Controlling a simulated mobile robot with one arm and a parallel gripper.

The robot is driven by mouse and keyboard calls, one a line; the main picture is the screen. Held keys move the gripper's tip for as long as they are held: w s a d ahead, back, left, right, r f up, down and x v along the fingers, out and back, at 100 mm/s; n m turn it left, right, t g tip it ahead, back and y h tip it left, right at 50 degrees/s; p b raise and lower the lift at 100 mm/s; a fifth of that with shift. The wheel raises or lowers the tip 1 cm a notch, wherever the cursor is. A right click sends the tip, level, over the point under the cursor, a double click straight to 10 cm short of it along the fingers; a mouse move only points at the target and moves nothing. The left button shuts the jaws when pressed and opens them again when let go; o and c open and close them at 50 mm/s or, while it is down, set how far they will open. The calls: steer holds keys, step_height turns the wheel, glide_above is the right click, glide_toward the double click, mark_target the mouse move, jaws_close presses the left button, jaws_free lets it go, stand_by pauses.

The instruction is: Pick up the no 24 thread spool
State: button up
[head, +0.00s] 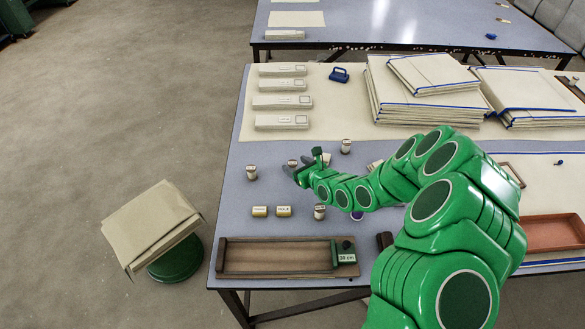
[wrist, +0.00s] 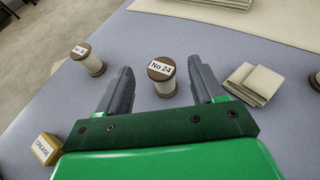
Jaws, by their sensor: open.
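The No 24 thread spool (wrist: 165,84) stands upright on the grey-blue table in the wrist view, with a brown top and a white label reading "No 24". My gripper (wrist: 161,80) is open, with one finger on each side of the spool and a visible gap to each finger. I cannot tell how far the fingers reach down past it. In the head view my gripper (head: 303,168) is low over the table's left part, and a spool (head: 293,163) shows partly beside it; its label is too small to read.
Another labelled spool (wrist: 88,60) stands left of my gripper in the wrist view. A block marked "CREASE" (wrist: 46,149) is at the lower left, and small folded cloths (wrist: 254,84) lie to the right. A wooden tray (head: 275,258) lies at the table's front edge.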

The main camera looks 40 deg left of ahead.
mark_target(293, 164)
steer(key=shift+f+x, duration=0.1)
steer(key=shift+x, duration=1.25)
steer(key=shift+f+x, duration=0.15)
steer(key=shift+x, duration=1.25)
steer(key=shift+d, duration=0.1)
steer(key=c, duration=1)
steer(key=shift+r, duration=0.1)
steer(key=shift+c, duration=0.2)
